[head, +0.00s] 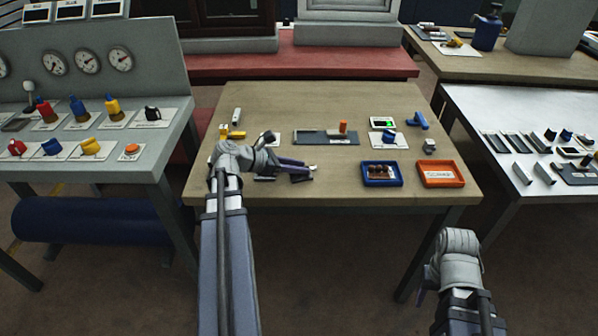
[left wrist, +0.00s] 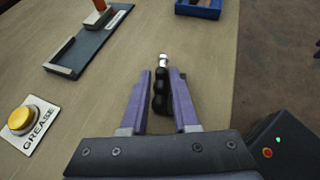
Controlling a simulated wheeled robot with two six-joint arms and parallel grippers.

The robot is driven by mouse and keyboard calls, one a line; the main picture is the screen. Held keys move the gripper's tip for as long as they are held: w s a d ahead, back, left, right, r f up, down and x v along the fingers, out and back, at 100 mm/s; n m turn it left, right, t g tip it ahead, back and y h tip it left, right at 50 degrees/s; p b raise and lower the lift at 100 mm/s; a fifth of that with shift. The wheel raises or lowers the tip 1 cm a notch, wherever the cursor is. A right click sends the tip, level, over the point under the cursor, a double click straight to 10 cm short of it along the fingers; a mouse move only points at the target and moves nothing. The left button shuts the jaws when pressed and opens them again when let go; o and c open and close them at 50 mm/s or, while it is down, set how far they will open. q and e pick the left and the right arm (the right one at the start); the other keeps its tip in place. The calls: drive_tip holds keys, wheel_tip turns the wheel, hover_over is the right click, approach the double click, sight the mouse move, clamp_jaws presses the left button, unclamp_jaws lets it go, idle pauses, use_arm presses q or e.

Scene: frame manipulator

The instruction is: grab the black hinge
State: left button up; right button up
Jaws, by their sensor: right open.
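In the left wrist view the black hinge (left wrist: 161,98), a lobed black piece with a silver end, lies lengthwise between the purple fingers of my left gripper (left wrist: 161,76). The fingertips close in on both its sides, and the silver end points forward past them. In the head view my left gripper (head: 300,165) is low over the front left of the wooden table, with the silver end at its tips; most of the hinge is hidden there. My right gripper (head: 425,293) is open and empty, low in front of the table's right side and partly hidden by its wrist.
On the wooden table (head: 350,100) are a dark grey tray (head: 310,137), a blue bin (head: 382,184) with brown things and an orange bin (head: 458,183). A round yellow button (left wrist: 20,118) on a GREASE card shows in the left wrist view. A gauge panel stands left, a white table right.

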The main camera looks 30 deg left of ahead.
use_arm(q)
clamp_jaws()
drive_tip(key=shift+r, duration=0.1)
idle(0.3)
wheel_tip(320, 180, up, 10)
drive_tip(key=p, duration=1)
